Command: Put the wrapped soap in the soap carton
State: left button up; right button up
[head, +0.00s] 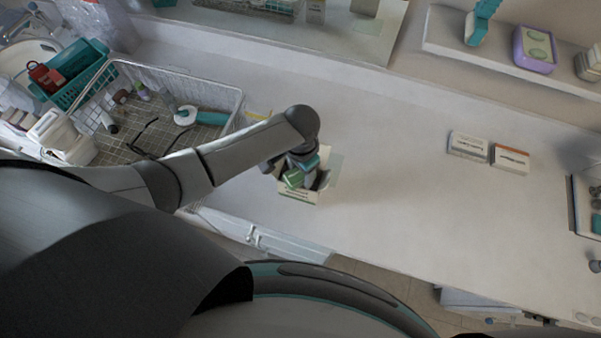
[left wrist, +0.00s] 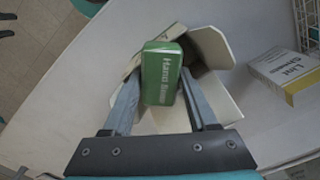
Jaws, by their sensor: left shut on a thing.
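The wrapped soap is a green block (head: 293,179) with white lettering; it also shows in the left wrist view (left wrist: 160,76). My left gripper (head: 299,172) is shut on it, with one finger on each side. The soap carton (head: 299,196) is a pale open box with its flaps spread, standing on the counter below the gripper. In the left wrist view the soap is over the carton's opening, with a carton flap (left wrist: 210,47) behind it to the right. The soap hides part of the opening, so I cannot tell how deep it sits. My right gripper is not in view.
A white wire basket (head: 237,89) with several items stands left of the carton. A white and yellow box (left wrist: 286,73) lies near the carton in the left wrist view. Two small boxes (head: 468,146) (head: 510,158) lie to the right. The counter between is clear.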

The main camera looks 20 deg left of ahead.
pick_arm(q)
grip_shut()
jog(key=shift+r, duration=0.2)
jog(key=shift+r+p, duration=0.4)
jog(key=shift+r, duration=0.05)
jog(key=shift+r, duration=2.5)
jog(key=shift+w, duration=0.1)
